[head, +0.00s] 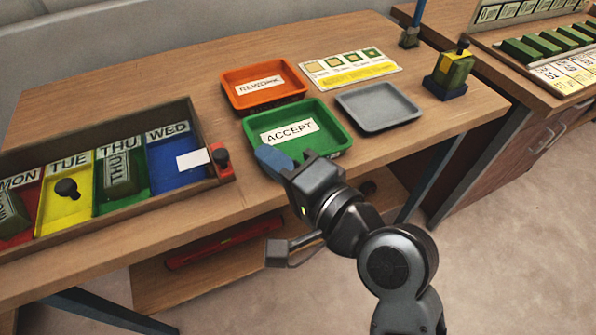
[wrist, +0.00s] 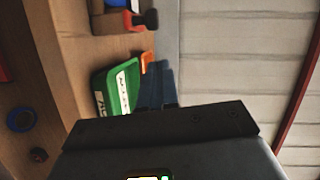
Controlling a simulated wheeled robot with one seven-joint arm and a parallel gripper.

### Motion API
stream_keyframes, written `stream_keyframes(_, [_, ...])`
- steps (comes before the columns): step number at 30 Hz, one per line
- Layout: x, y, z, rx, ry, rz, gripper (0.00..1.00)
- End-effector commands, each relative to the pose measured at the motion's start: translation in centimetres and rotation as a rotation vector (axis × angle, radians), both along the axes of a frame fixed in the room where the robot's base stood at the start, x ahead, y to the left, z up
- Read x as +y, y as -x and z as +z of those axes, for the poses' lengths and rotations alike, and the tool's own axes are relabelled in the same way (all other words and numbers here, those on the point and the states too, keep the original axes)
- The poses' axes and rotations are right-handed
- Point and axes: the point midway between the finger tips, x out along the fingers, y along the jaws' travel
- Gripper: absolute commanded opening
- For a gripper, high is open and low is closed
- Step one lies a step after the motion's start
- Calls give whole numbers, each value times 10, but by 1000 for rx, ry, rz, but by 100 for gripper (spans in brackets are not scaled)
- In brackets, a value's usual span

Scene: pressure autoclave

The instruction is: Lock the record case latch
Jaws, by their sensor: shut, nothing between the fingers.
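The record case (head: 100,131) is a long wooden box at the left, with compartments marked MON, TUE, THU and WED. Its latch (head: 222,163) is a red block with a dark knob on the case's right end. In the wrist view the latch (wrist: 147,19) is near the top, and beside it is the case's end (wrist: 112,22). I cannot tell the latch's exact position. My gripper (head: 270,160) has blue fingers, shut and empty, to the right of the latch and apart from it, in front of the green tray. The fingers show in the wrist view (wrist: 156,86).
The green ACCEPT tray (head: 338,137) is just beyond my gripper, with the orange REWORK tray (head: 232,99) behind it. A grey tray (head: 378,107) and a yellow-and-green block on a blue base (head: 449,76) are farther right. Bare tabletop lies between case and trays.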

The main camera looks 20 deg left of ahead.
Motion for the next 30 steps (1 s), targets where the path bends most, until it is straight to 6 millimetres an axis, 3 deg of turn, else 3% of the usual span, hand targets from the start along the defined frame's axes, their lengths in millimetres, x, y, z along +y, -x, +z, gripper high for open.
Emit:
stream_keyframes(3, [18, 6, -2, 1, 1, 3, 0])
stream_keyframes(9, [35, 13, -5, 0, 0, 1, 0])
stream_keyframes(30, [39, 6, -6, 0, 1, -43, 0])
